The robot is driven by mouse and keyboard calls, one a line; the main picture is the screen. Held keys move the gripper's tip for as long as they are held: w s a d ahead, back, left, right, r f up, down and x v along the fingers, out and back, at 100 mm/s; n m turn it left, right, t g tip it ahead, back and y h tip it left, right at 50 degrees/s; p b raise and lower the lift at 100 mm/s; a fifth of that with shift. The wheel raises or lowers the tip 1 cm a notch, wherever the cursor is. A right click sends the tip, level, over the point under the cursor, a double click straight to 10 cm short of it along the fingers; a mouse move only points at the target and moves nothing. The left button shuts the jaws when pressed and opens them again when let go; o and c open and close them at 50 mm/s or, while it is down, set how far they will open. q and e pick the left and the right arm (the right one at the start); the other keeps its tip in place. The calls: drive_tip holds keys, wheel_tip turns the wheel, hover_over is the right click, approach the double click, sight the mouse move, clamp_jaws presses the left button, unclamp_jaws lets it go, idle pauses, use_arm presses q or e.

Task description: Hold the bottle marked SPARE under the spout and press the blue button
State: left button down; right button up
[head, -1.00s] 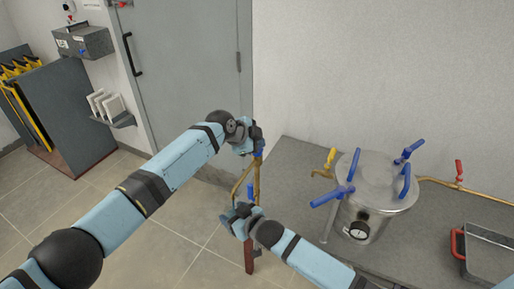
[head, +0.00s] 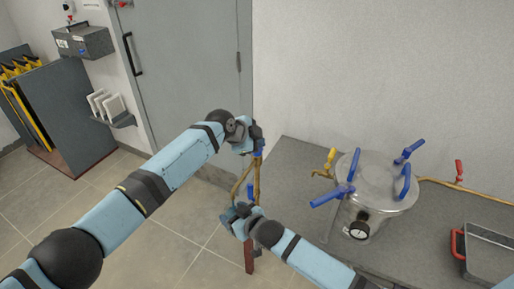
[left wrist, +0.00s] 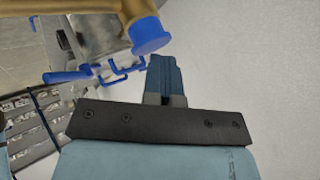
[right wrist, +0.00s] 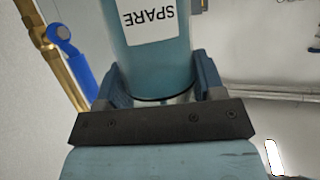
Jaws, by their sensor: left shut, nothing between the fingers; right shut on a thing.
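The bottle marked SPARE (right wrist: 165,55) is teal with a white label. My right gripper (right wrist: 155,85) is shut on it, with a finger on each side; the lettering looks upside down in the right wrist view. My right gripper (head: 236,214) is low beside the brass pipe (head: 257,180) in the head view, where the bottle is hard to make out. My left gripper (head: 252,150) is shut and empty at the pipe's top. In the left wrist view its fingers (left wrist: 164,75) are close to the blue button (left wrist: 150,36); contact is unclear. The spout's opening is hidden.
A blue lever (right wrist: 78,58) is on the brass pipe beside the bottle. A steel vessel (head: 376,200) with blue clamps stands on the grey bench (head: 290,175) at right. A grey tray (head: 488,258) is at the bench's right.

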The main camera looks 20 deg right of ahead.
use_arm(q)
drive_tip(key=shift+r, duration=0.75)
drive_tip(key=shift+r, duration=0.1)
drive_tip(key=shift+r, duration=2.4)
use_arm(e)
drive_tip(key=shift+s+a+r+p, duration=0.1)
drive_tip(key=shift+s+a+p, duration=0.15)
drive_tip(key=shift+s+a, duration=0.25)
drive_tip(key=shift+s+a+p, duration=0.2)
drive_tip(key=shift+s+a, duration=0.1)
drive_tip(key=shift+a, duration=0.3)
use_arm(q)
drive_tip(key=shift+r+p, duration=0.75)
drive_tip(key=shift+r, duration=0.45)
use_arm(e)
drive_tip(key=s+a, duration=0.4)
drive_tip(key=a, duration=0.1)
drive_tip(key=shift+s+a, duration=0.3)
drive_tip(key=shift+a, duration=0.05)
